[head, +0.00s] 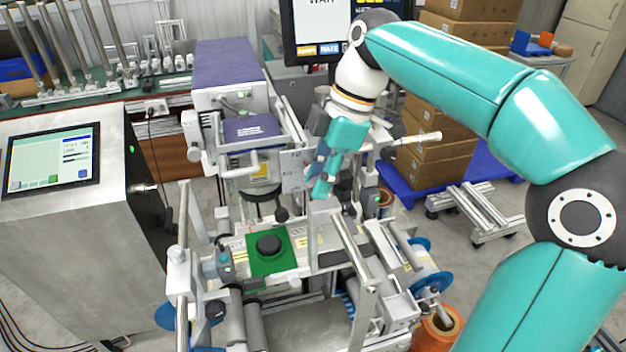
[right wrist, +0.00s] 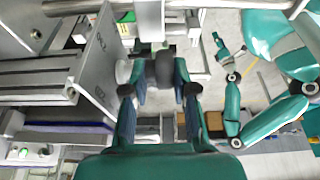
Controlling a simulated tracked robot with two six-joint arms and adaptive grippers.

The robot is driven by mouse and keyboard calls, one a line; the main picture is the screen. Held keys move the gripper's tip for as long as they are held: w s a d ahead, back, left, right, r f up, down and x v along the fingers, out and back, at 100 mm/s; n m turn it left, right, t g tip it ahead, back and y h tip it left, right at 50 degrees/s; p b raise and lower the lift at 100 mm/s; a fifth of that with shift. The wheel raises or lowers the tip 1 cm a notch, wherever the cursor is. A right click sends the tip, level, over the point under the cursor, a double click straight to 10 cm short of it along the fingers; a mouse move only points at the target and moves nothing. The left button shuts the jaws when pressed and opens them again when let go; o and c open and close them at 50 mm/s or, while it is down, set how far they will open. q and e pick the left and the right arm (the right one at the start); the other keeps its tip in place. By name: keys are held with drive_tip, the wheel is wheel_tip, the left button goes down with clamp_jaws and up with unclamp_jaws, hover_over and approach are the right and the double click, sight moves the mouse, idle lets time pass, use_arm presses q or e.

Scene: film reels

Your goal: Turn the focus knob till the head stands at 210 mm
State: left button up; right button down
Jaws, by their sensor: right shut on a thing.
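My right gripper (head: 318,190) reaches down to the middle of the machine, beside a light metal plate (head: 292,170). In the right wrist view, its two fingers (right wrist: 160,92) are closed around a dark round knob (right wrist: 164,68), one finger on each side. I take this to be the focus knob. In the head view the knob is hidden by the gripper. The head's millimetre reading cannot be made out. In the right wrist view a distant teal arm end (right wrist: 228,50), probably my left gripper, is too small to judge.
A metal plate (right wrist: 105,60) stands close left of the fingers. A console screen (head: 52,160) is at the left and a monitor (head: 322,22) behind. Cartons (head: 440,125) stand on a blue pallet at the right.

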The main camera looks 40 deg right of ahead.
drive_tip(key=c, duration=1.1)
unclamp_jaws()
drive_tip(key=shift+s+f, duration=0.15)
drive_tip(key=shift+f, duration=0.05)
drive_tip(key=shift+r, duration=0.1)
drive_tip(key=shift+r, duration=0.25)
drive_tip(key=shift+v, duration=3.4)
